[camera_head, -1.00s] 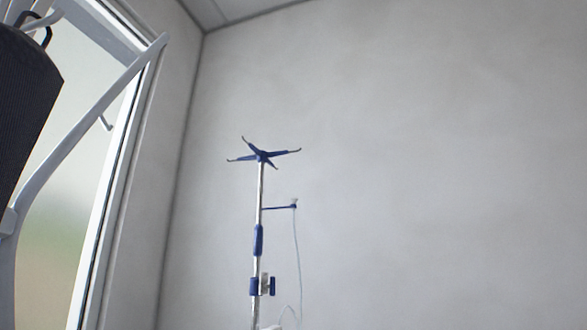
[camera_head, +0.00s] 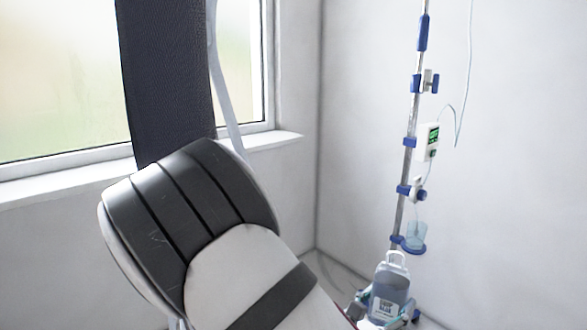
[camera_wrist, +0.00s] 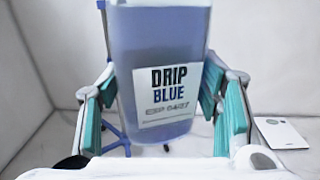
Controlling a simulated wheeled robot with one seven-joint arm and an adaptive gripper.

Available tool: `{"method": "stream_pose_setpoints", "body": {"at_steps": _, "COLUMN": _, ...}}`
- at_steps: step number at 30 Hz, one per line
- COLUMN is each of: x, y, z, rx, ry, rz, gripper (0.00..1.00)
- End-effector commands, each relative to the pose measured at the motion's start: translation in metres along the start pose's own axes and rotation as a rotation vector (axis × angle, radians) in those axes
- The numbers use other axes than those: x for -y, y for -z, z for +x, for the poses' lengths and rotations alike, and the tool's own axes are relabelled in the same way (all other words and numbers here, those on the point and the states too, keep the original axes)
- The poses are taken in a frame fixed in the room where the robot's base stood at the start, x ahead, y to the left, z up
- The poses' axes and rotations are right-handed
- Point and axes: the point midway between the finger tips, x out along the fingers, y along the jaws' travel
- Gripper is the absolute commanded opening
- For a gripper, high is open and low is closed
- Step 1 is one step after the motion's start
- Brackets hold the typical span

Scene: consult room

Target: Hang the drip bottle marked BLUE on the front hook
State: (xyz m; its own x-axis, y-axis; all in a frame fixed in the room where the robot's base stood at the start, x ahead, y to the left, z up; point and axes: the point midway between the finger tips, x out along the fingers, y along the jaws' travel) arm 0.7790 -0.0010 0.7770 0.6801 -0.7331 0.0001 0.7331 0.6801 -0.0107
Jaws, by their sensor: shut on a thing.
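The drip bottle (camera_wrist: 165,60), a blue-grey bottle with a white label reading DRIP BLUE, is upright between the teal-padded fingers of my gripper (camera_wrist: 165,105) in the wrist view. Its top is cut off there. In the head view the bottle (camera_head: 391,283) shows a pale loop handle on top, and my gripper (camera_head: 388,308) is shut around its lower part. Behind it rises the drip stand (camera_head: 411,130), a metal pole with blue clamps. The stand's top and its hooks, including the front one, are out of view now.
A white pump box (camera_head: 428,141) with a green screen, a clear cup (camera_head: 415,235) and a thin tube are on the pole. A padded chair (camera_head: 190,200) fills the left, before a window (camera_head: 55,80). A white flat device (camera_wrist: 282,132) lies at right in the wrist view.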

Motion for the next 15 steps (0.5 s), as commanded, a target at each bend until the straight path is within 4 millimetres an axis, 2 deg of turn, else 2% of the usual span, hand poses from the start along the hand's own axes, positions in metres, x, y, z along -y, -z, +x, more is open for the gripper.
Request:
{"method": "stream_pose_setpoints", "body": {"at_steps": 1, "x": 0.001, "y": -0.016, "z": 0.001, "rx": 0.002, "ry": -0.011, "rz": -0.001, "gripper": 0.20}}
{"method": "stream_pose_setpoints", "body": {"at_steps": 15, "x": -0.004, "y": -0.084, "z": 0.005, "rx": 0.004, "ry": -0.141, "rz": -0.001, "gripper": 0.20}}
